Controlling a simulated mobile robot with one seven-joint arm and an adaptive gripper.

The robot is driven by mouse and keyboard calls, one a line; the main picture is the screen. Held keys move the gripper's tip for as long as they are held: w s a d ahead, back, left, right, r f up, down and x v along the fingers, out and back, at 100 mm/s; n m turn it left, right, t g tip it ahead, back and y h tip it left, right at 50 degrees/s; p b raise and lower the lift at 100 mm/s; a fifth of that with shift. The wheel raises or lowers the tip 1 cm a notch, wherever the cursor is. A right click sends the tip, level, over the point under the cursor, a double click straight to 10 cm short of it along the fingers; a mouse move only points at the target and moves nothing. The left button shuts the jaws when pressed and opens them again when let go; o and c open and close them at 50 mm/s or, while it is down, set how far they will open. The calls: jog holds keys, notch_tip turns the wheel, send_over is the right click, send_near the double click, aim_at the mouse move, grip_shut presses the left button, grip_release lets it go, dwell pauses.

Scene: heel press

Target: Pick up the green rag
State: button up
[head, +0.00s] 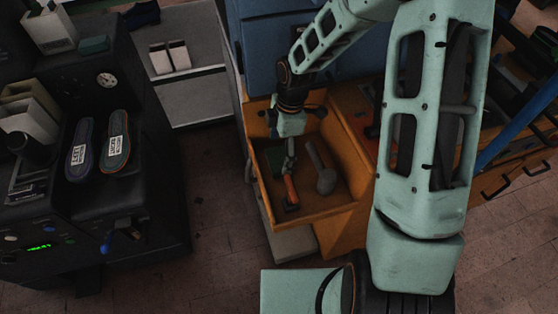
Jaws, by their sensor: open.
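A dark green, cloth-like piece (283,158) lies in the back left of the open orange drawer (325,205); it looks like the green rag. My gripper (291,134) hangs above the back of the drawer, close over this piece, and hides part of it. The gripper is open and nothing shows in it. Its fingertips are too small and dark to make out clearly, and I cannot tell whether they touch the rag.
An orange-handled tool (291,191) and a grey mallet-like tool (323,172) lie in the drawer beside the rag. The black machine (150,190) at left holds two shoe soles (115,153). A blue cabinet (262,55) stands behind the drawer. Floor between machine and drawer is clear.

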aim_at(279, 158)
notch_tip(279, 158, down, 3)
jog(key=shift+a+f, duration=0.1)
jog(key=shift+a, duration=0.05)
jog(key=c, duration=0.8)
jog(key=shift+c, duration=0.2)
jog(key=shift+a+r, duration=0.15)
jog(key=shift+r, duration=0.25)
notch_tip(279, 158, up, 7)
jog(key=shift+f+p, duration=0.2)
jog(key=shift+p, duration=0.25)
jog(key=s+a, duration=0.2)
jog(key=a, duration=0.7)
jog(key=s+a+b, duration=0.1)
jog(key=s+a, duration=0.2)
jog(key=a, duration=0.7)
jog(key=shift+s+f, duration=0.15)
jog(key=shift+s, duration=0.1)
jog(key=o, duration=0.5)
jog(key=c, duration=0.5)
